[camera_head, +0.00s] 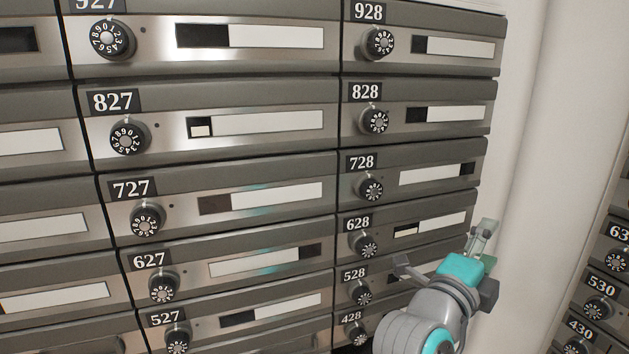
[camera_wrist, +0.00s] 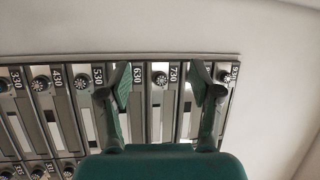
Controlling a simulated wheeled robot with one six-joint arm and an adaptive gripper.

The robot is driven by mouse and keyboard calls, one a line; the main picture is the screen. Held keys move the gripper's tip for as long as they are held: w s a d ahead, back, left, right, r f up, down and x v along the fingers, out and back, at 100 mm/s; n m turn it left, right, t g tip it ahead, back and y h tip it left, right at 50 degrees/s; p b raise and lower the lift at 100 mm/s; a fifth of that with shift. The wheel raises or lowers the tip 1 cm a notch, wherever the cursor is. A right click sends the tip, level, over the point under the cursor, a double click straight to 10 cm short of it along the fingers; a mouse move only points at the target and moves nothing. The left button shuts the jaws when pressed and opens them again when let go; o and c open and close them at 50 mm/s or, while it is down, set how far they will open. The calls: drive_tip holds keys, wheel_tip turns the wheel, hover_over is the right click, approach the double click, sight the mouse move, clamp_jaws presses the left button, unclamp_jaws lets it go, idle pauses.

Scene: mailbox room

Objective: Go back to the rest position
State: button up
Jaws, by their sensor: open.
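My gripper (camera_wrist: 162,92) is open and empty in the wrist view, its two fingers spread apart with a mailbox face behind them. In the head view my gripper (camera_head: 478,240) is at the lower right, in front of the right end of the mailbox wall, partly covering boxes 528 and 428. Whether its fingers touch the wall cannot be told. Nothing is held between the fingers.
A mailbox wall (camera_head: 225,170) with numbered boxes and dials fills most of the head view. A pale wall (camera_head: 530,130) stands right of it. Another mailbox bank (camera_head: 600,285) is at the far right, with boxes 530 and 430; it also shows in the wrist view (camera_wrist: 68,120).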

drive_tip(key=s+a+f+n+t+y, duration=0.15)
drive_tip(key=s+f+n+y, duration=0.35)
drive_tip(key=f, duration=0.5)
drive_tip(key=s+a+f+n+t+y, duration=0.1)
drive_tip(key=s+a+f+n+y, duration=0.15)
drive_tip(key=f+n, duration=0.6)
drive_tip(key=s+a+f+n+t+y, duration=0.15)
drive_tip(key=s+f+n+y, duration=0.3)
drive_tip(key=f, duration=0.75)
drive_tip(key=s+a+f+n+g+y, duration=0.1)
drive_tip(key=s+n, duration=0.3)
drive_tip(key=s, duration=1.1)
drive_tip(key=s+a+f+n+g+y, duration=0.1)
drive_tip(key=s+f+n, duration=0.3)
drive_tip(key=s, duration=1.2)
drive_tip(key=shift+s+a+f+g+y, duration=0.2)
drive_tip(key=shift+s+a+g+y, duration=0.15)
drive_tip(key=shift+a, duration=0.4)
